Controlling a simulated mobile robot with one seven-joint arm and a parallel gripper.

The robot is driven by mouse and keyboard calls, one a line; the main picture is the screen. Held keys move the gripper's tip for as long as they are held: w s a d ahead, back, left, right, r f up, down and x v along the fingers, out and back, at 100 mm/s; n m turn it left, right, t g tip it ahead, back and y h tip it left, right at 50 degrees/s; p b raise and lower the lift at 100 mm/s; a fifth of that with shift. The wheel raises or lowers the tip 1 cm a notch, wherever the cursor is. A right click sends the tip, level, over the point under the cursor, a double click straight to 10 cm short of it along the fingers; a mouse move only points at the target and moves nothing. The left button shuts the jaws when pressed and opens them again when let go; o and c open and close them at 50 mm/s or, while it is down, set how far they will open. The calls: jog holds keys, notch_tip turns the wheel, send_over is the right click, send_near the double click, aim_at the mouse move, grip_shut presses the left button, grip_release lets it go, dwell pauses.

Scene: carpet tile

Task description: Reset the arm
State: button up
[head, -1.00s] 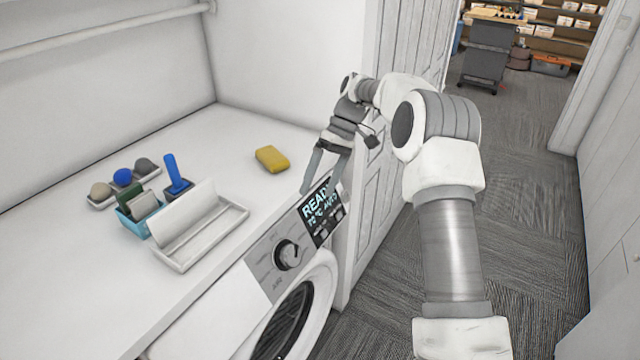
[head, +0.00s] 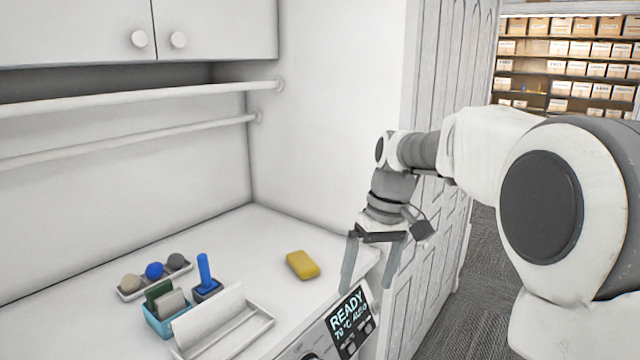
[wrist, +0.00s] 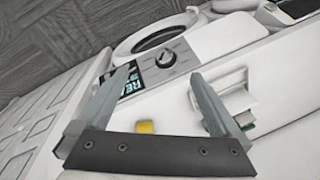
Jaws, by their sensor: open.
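My gripper (head: 368,284) hangs at the right front edge of the white counter, fingers pointing down and spread, with nothing between them. In the head view it is just above the washing machine's display (head: 350,322), which reads READY. In the wrist view my gripper's fingers (wrist: 160,98) are wide apart, with the display and the dial (wrist: 166,59) beyond them. A yellow sponge (head: 302,264) lies on the counter to the left of my gripper, apart from it; it also shows in the wrist view (wrist: 146,127).
On the counter's left stand a tray of balls (head: 154,277), a blue box (head: 165,318), a blue-handled tool (head: 205,275) and a white tray (head: 255,326). Rails (head: 150,97) and cabinets (head: 80,30) are above. A panelled white door (head: 437,215) stands close behind my arm.

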jog(key=s+d+m+t+h, duration=0.1)
jog(key=s+d+m+t, duration=0.1)
jog(key=s, duration=0.9)
jog(key=s+d+m+t+h, duration=0.1)
jog(key=s+d+m+t, duration=0.1)
jog(key=s, duration=0.9)
jog(key=shift+s+d+r+m+t, duration=0.15)
jog(key=shift+d+r+m+t, duration=0.25)
jog(key=shift+d+t, duration=0.55)
